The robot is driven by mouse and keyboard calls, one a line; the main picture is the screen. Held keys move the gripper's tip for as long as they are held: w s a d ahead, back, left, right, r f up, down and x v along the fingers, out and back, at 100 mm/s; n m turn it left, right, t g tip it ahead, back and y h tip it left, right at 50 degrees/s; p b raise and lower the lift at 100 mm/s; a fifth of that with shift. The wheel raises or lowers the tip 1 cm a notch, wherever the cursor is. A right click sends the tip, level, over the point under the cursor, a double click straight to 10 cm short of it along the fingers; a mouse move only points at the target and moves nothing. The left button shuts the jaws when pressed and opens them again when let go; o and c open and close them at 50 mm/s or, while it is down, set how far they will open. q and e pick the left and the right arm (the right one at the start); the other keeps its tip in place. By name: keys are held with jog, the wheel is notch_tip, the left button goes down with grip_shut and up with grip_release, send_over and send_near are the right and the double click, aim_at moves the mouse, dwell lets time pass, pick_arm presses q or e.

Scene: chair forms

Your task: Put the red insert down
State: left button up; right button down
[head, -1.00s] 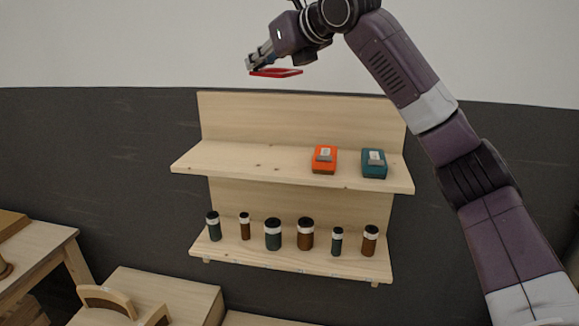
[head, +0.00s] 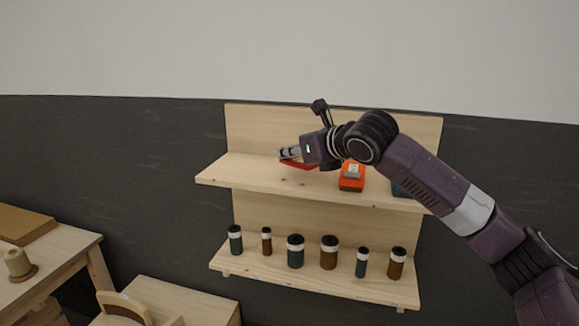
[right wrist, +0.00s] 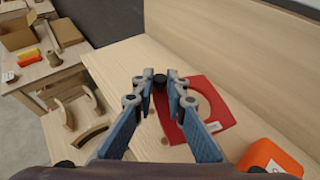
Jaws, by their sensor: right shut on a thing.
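The red insert (head: 299,165) is at the upper board of the wooden shelf (head: 240,172), left of the orange box. In the right wrist view the insert (right wrist: 212,108) is a flat red piece with a curved cutout, a black knob and a white label. My right gripper (head: 284,153) is shut on it; in the right wrist view the fingers (right wrist: 160,82) close around the knob. The insert looks low over the board or on it; I cannot tell whether it touches. My left gripper is in neither view.
The orange box (head: 351,179) stands close to the right, and a teal box (head: 399,190) is partly hidden behind my arm. Several dark and brown jars, such as one (head: 329,252), line the lower board. The upper board's left end is free. A table (head: 60,255) stands at the left.

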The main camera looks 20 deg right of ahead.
aim_at(289, 164)
jog(key=f, duration=0.3)
jog(key=shift+s+a+f, duration=0.1)
jog(key=shift+s+f, duration=0.1)
jog(key=shift+w+f, duration=0.15)
jog(key=shift+f, duration=0.2)
jog(key=c, duration=1.9)
grip_release()
jog(key=shift+c, duration=0.2)
jog(key=shift+s+r, duration=0.1)
jog(key=shift+s, duration=0.1)
jog(key=b+v, duration=0.2)
jog(key=v, duration=0.9)
jog(key=shift+s, duration=0.35)
